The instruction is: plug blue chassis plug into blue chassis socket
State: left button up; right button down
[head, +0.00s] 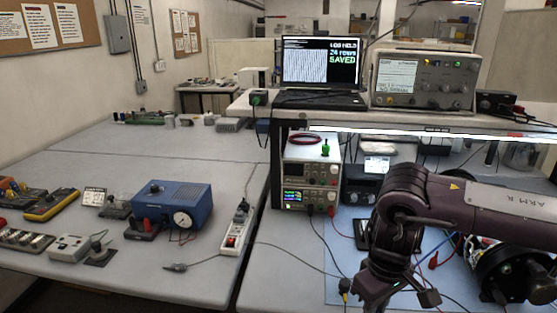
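My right arm comes in from the right, and my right gripper (384,291) points down at the bottom edge of the picture. Its fingertips are dark and partly cut off, so I cannot tell whether it is open or holds anything. A black cylinder (515,270) lies at the lower right, partly behind my arm. A thin blue cable (453,246) shows between my arm and the cylinder. I cannot make out the blue chassis plug or the blue chassis socket. They may be hidden behind my arm or too small to see. My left gripper is not in view.
A small yellow-and-black connector (344,286) lies left of my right gripper. A red clip (433,262) lies near the cylinder. A power supply (311,172) stands under the shelf (400,123). A blue gauge box (173,203) and a power strip (236,229) stand left.

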jog(key=f+m, duration=0.1)
jog(key=m+b, duration=0.1)
jog(key=m, duration=0.1)
jog(key=shift+w+d+f+m, duration=0.1)
jog(key=shift+f+m, duration=0.2)
jog(key=shift+f, duration=0.1)
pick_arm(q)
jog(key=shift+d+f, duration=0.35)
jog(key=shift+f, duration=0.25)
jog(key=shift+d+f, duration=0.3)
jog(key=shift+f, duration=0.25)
pick_arm(e)
jog(key=shift+d+f+m, duration=0.1)
jog(key=shift+f+m, duration=0.15)
jog(key=shift+m, duration=0.85)
jog(key=s+a+r+n, duration=0.2)
jog(key=a+r+n, duration=0.1)
jog(key=a, duration=0.3)
jog(key=s+a+r+n, duration=0.2)
jog(key=a+r+n, duration=0.2)
jog(key=a, duration=0.3)
jog(key=shift+r+n, duration=0.15)
jog(key=shift+n, duration=0.35)
jog(key=shift+a, duration=0.1)
jog(key=w+a+f+n, duration=0.4)
jog(key=f, duration=0.1)
jog(key=shift+n, duration=0.3)
jog(key=shift+f, duration=0.1)
